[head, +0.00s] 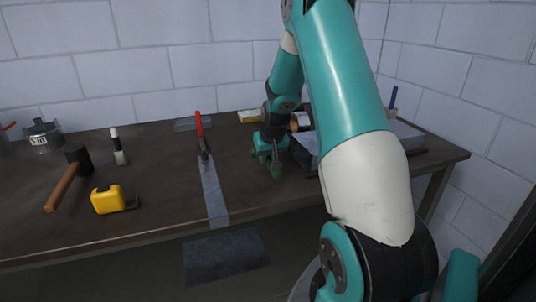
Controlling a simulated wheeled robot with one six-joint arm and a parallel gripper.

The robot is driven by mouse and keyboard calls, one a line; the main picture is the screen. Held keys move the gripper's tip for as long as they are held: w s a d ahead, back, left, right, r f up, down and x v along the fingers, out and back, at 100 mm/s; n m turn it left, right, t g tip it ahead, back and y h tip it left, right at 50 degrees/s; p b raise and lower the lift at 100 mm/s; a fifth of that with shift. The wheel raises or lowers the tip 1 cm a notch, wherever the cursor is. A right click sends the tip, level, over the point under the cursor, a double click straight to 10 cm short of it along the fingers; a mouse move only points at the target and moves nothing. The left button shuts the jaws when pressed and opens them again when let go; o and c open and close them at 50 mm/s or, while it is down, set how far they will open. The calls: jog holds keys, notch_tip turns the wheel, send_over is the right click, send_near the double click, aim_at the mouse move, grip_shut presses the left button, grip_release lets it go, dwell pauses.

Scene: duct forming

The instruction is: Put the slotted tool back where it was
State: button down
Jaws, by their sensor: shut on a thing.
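My gripper (269,156) is low over the dark workbench, right of the middle, pointing down. It is shut on a small dark green thing (276,170) that shows only at the fingertips. I cannot make out a slot in it, so I cannot tell whether it is the slotted tool. A red-handled tool (201,129) with a dark metal end lies to the left, apart from my gripper. Its lower end is at the far end of a grey metal strip (213,191) running to the bench's front edge.
On the workbench (158,204) are a yellow tape measure (107,200), a hammer (66,183), a white-and-black marker (118,147) and a metal can (42,136). A brush (249,116) lies behind my gripper. A grey box (402,138) stands at right, partly hidden by my arm.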

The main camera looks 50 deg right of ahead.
jog(key=shift+f+b, duration=0.3)
jog(key=shift+f, duration=0.5)
jog(key=shift+f+b, duration=0.45)
jog(key=shift+f, duration=0.2)
jog(key=c, duration=0.8)
grip_release()
jog(key=shift+c, duration=0.2)
jog(key=shift+r, duration=0.1)
jog(key=v, duration=1.7)
jog(key=shift+s, duration=0.15)
